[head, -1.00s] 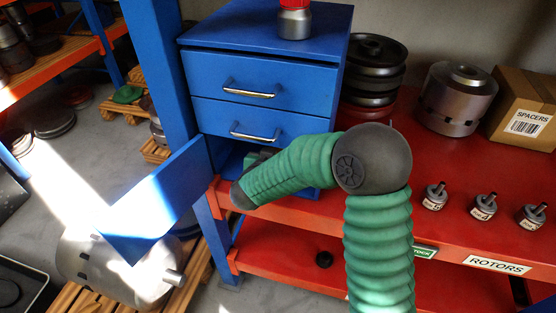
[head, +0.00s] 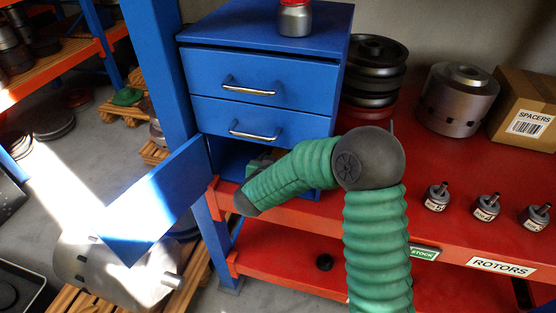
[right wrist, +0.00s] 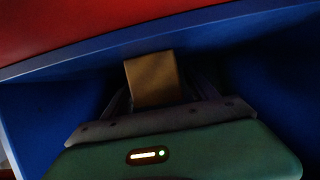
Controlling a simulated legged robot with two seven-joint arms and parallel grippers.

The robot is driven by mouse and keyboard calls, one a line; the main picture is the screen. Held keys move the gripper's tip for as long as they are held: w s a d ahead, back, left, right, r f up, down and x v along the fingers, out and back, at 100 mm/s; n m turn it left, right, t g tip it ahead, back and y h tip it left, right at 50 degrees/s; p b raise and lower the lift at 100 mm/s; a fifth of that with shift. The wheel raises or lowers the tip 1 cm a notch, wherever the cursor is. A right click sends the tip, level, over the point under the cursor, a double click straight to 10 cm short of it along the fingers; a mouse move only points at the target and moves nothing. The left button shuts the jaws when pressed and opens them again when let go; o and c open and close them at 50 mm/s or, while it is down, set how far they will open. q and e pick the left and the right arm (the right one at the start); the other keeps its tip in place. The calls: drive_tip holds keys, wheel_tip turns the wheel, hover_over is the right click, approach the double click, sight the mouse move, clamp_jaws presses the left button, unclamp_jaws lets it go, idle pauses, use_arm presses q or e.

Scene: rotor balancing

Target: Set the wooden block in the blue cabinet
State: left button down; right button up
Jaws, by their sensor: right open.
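The blue cabinet (head: 262,112) stands on the red bench, with two shut drawers above an open lower compartment. Its blue door (head: 155,205) is swung open to the left. My right arm reaches into the lower compartment; the back of the hand shows at its opening in the head view, the fingers hidden. In the right wrist view the wooden block (right wrist: 153,76) is inside the blue compartment. My right gripper (right wrist: 160,98) is open there, its dark fingers beside the block; contact is too dark to tell. My left gripper is not in view.
A jar with a red lid (head: 295,18) stands on the cabinet. Dark discs (head: 374,72), a metal rotor (head: 455,98) and a spacers box (head: 526,110) stand to the right. Several small rotors line the red bench (head: 475,155). A large metal cylinder (head: 115,275) lies below the door.

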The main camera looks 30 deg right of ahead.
drive_tip(key=shift+r, duration=0.2)
drive_tip(key=p+v, duration=0.2)
drive_tip(key=v, duration=1)
drive_tip(key=shift+w+a, duration=0.1)
drive_tip(key=shift+w, duration=0.1)
drive_tip(key=a+f+n+t+y, duration=0.1)
drive_tip(key=a+f+n+y, duration=0.4)
drive_tip(key=a+n+y, duration=0.35)
drive_tip(key=s+f+g+y, duration=0.1)
drive_tip(key=s+f+g, duration=0.2)
drive_tip(key=s, duration=0.5)
drive_tip(key=s+f+n+g, duration=0.1)
drive_tip(key=s+f+g, duration=0.2)
drive_tip(key=s, duration=0.5)
drive_tip(key=shift+d+g+y, duration=0.25)
drive_tip(key=shift+g+y, duration=0.1)
drive_tip(key=shift+g, duration=0.35)
